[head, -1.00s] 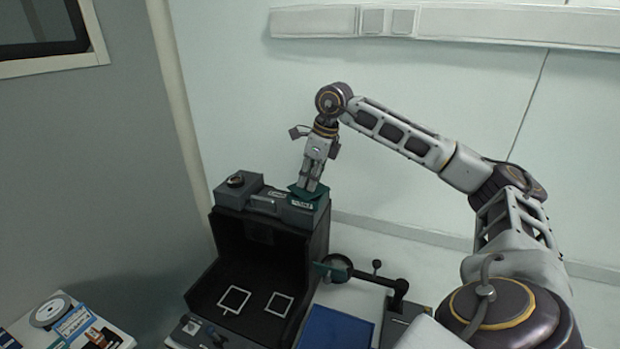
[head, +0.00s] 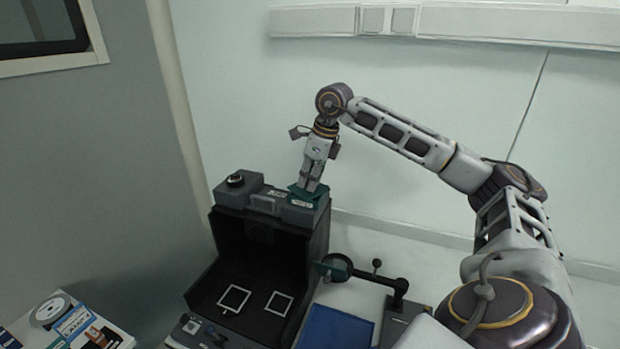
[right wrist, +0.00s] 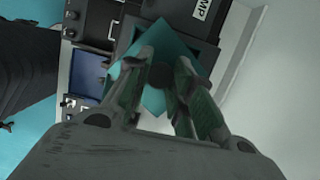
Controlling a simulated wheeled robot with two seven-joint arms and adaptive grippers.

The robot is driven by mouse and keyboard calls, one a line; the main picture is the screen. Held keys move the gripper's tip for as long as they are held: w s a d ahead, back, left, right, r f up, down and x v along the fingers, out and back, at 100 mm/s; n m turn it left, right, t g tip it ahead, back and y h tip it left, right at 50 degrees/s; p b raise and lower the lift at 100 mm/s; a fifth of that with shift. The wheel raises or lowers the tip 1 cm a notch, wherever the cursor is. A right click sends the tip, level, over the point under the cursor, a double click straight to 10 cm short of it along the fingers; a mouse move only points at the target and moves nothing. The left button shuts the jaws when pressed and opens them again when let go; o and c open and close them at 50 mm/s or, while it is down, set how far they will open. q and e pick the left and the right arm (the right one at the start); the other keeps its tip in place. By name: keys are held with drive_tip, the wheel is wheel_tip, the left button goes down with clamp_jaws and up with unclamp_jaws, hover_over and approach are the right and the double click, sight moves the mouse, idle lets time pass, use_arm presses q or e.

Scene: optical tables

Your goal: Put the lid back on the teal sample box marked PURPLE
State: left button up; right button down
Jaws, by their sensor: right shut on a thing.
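My right gripper (head: 312,186) points down over the right end of the cabinet top. In the right wrist view its fingers (right wrist: 158,85) are shut on the dark knob of a flat teal square lid (right wrist: 153,102). In the head view the lid (head: 308,192) shows as a small teal plate under the fingertips. I cannot tell whether it touches the cabinet top. I cannot make out a teal sample box marked PURPLE in either view. My left gripper is out of view.
The dark cabinet (head: 222,250) is open at the front, with white square outlines on its floor. Grey units and a knob sit on its top. A magnifier on a black arm (head: 380,281) and a blue panel (head: 337,328) stand to the right. Printed papers (head: 75,325) lie at lower left.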

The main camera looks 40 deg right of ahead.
drive_tip(key=c, duration=0.7)
unclamp_jaws()
drive_tip(key=shift+r, duration=0.15)
drive_tip(key=shift+r+p, duration=3)
drive_tip(key=shift+r, duration=0.4)
clamp_jaws()
